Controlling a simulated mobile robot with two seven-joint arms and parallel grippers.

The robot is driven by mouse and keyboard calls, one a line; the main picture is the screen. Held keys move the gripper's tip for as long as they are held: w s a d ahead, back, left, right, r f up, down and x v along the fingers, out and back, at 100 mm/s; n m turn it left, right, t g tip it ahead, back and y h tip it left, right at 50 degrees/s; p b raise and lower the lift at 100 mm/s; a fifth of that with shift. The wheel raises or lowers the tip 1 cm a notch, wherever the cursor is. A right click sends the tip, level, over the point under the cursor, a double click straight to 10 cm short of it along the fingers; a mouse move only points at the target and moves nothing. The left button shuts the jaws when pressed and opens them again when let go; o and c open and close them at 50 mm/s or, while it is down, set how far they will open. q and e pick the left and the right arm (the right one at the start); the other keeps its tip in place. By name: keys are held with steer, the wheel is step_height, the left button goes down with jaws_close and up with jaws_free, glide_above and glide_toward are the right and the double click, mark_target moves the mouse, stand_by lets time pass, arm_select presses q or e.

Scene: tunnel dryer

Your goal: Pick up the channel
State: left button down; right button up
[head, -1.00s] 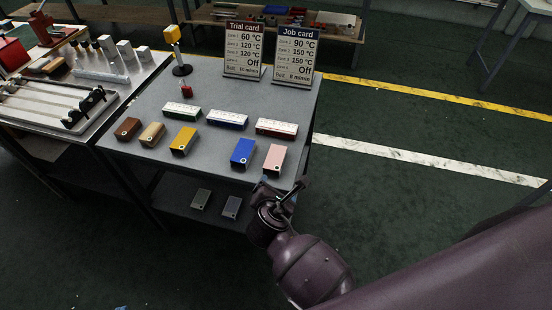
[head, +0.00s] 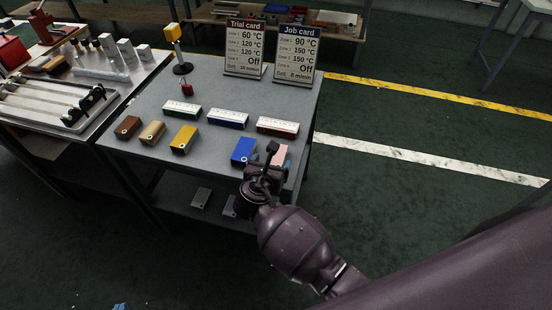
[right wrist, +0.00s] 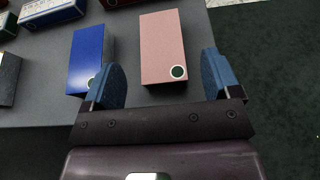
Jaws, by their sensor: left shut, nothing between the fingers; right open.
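I cannot tell which piece is the channel. A pink block (head: 280,152) with a dark round mark lies on the grey table near its front right corner. In the right wrist view the pink block (right wrist: 162,40) lies ahead, between the lines of my fingers. A blue block (head: 243,150) lies just left of it; the left finger partly covers it in the wrist view (right wrist: 88,50). My right gripper (head: 266,160) is open and empty at the table's front edge; both fingers show in the wrist view (right wrist: 162,80). Only a tip of my left gripper (head: 120,306) shows, at the bottom edge.
Yellow (head: 184,139), tan (head: 152,133) and brown (head: 127,127) blocks lie left on the table (head: 215,165). Behind are white-topped green (head: 182,111), blue (head: 228,119) and red (head: 277,126) boxes. The Trial card (head: 245,48) and Job card (head: 296,55) stand at the back.

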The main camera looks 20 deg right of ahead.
mark_target(276, 158)
steer(key=b+x, duration=0.1)
steer(key=x, duration=0.3)
steer(key=shift+w+d+f, duration=0.2)
steer(key=shift+f, duration=0.05)
steer(key=shift+r, duration=0.1)
steer(key=c, duration=1.1)
steer(key=shift+r, duration=0.1)
